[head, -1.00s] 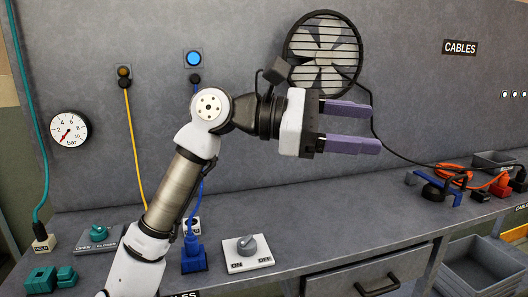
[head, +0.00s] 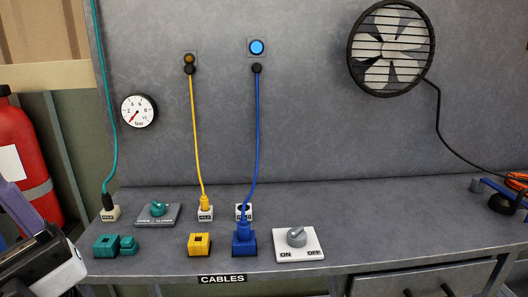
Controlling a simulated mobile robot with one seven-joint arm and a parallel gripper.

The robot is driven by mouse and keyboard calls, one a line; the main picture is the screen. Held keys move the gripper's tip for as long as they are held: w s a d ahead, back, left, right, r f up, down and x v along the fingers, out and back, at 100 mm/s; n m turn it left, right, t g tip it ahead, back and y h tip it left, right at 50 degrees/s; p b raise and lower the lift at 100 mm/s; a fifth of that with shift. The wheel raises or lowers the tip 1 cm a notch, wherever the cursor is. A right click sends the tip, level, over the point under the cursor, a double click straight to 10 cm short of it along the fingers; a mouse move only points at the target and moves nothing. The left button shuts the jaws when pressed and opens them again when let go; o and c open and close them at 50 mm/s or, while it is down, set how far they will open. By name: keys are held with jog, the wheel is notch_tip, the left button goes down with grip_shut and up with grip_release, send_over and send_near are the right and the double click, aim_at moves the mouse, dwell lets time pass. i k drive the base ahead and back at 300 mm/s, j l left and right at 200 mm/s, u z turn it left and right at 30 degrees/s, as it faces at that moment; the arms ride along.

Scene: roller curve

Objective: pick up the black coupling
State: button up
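The black coupling (head: 107,202) is the dark end of the teal hose (head: 112,150) at the left of the bench. It stands upright in a small cream holder (head: 109,214), and its lower end is hidden there. My gripper (head: 16,212) shows only in part at the lower left edge, left of the coupling and apart from it. One purple finger is plain and a sliver of the other shows apart from it; the fingertips are cut off. Nothing is seen held.
A red fire extinguisher (head: 22,155) stands at the left behind my gripper. The yellow cable (head: 195,130) and blue cable (head: 257,130) hang upright. The bench's right half is mostly clear.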

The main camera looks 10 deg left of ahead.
aim_at(107, 201)
jog(key=u, duration=1.25)
